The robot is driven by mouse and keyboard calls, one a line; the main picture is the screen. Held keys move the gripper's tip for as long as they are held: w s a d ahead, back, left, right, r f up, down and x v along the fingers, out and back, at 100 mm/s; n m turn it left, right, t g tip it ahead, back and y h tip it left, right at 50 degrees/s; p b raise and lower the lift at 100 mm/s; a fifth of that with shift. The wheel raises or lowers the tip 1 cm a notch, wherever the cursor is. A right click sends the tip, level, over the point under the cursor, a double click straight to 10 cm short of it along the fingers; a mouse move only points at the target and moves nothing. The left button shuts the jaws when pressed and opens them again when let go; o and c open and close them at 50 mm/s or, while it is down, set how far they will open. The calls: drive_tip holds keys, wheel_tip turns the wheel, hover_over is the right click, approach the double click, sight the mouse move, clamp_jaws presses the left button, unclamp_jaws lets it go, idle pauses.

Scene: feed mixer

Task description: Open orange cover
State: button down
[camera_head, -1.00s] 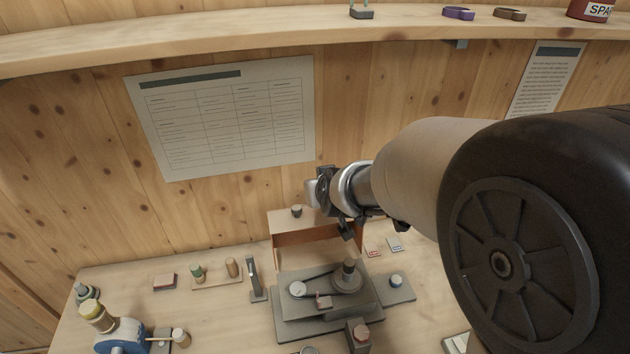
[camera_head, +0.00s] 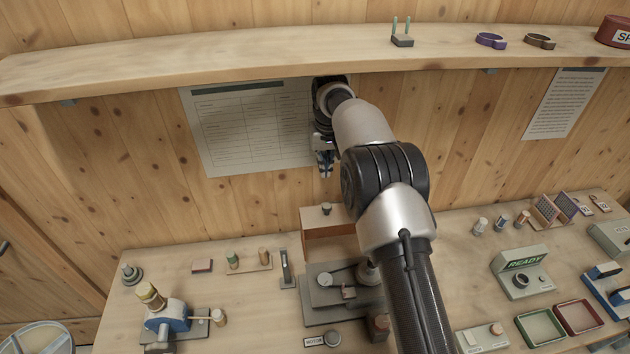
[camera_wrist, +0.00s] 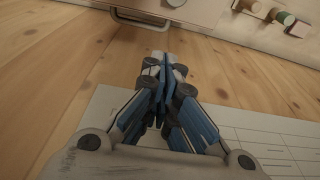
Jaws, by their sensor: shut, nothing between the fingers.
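The orange cover (camera_head: 330,248) stands on the table against the back of the grey mixer plate. It has a brown-orange front and a pale top with a small dark knob (camera_head: 326,209). Its right part is hidden behind my arm. It looks closed down on its place.
The shelf (camera_head: 230,65) runs along the wall just above my gripper. A wall sheet (camera_head: 245,125) hangs behind it. The grey mixer plate (camera_head: 318,305), a blue machine (camera_head: 168,318) and a READY box (camera_head: 522,270) stand on the table. Air between gripper and cover is clear.

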drive_tip(key=shift+s+d+f+p, duration=0.1)
drive_tip(key=shift+s+f, duration=0.3)
drive_tip(key=shift+f, duration=1.05)
drive_tip(key=shift+s+d+f+p, duration=0.15)
drive_tip(key=shift+s+f, duration=0.2)
drive_tip(key=shift+f, duration=1.1)
drive_tip(key=shift+s+f+p, duration=0.1)
drive_tip(key=shift+s+f, duration=0.3)
drive_tip(key=shift+f, duration=1.05)
drive_tip(key=shift+w+b, duration=0.1)
drive_tip(key=shift+b, duration=0.3)
